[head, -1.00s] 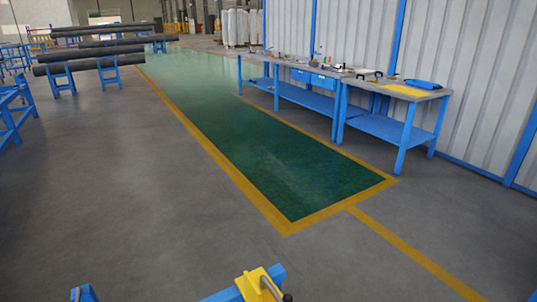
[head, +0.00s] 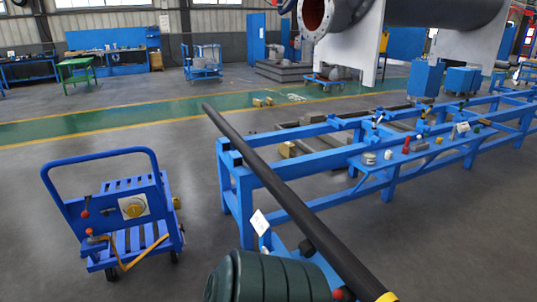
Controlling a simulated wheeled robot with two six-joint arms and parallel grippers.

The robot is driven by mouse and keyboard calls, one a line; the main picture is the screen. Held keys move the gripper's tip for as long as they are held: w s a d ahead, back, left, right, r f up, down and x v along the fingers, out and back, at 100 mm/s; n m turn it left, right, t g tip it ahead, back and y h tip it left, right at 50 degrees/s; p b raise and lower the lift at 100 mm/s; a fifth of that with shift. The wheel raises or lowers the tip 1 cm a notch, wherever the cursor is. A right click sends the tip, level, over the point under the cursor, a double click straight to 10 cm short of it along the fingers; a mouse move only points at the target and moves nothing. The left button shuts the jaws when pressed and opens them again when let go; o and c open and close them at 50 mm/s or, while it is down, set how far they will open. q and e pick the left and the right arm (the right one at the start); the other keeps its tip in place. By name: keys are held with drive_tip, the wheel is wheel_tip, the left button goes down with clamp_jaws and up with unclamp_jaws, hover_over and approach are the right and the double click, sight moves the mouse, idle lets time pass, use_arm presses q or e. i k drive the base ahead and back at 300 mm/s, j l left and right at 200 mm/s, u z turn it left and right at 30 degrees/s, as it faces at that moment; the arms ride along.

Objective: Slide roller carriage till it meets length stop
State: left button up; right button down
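A long blue frame bench (head: 330,165) runs from the centre to the right edge. I cannot tell for certain which part of it is the roller carriage or the length stop. A long dark bar (head: 270,175) slants across its near left end, from the upper left down to the bottom edge, where a yellow band (head: 388,297) shows on it. A white tag (head: 260,222) sits beside the bar. Neither of my grippers is in view.
A blue cart (head: 125,215) stands at the left on open floor. A dark green ribbed drum (head: 268,277) is at the bottom centre. Small tins and tools lie on the bench's side shelf (head: 385,162). A large grey flanged shell (head: 335,15) stands behind. Floor between cart and bench is clear.

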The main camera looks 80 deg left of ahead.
sight(307, 252)
drive_tip(key=u, duration=2.9)
drive_tip(key=z, duration=3.25)
drive_tip(key=l+u, duration=0.1)
drive_tip(key=u, duration=3.35)
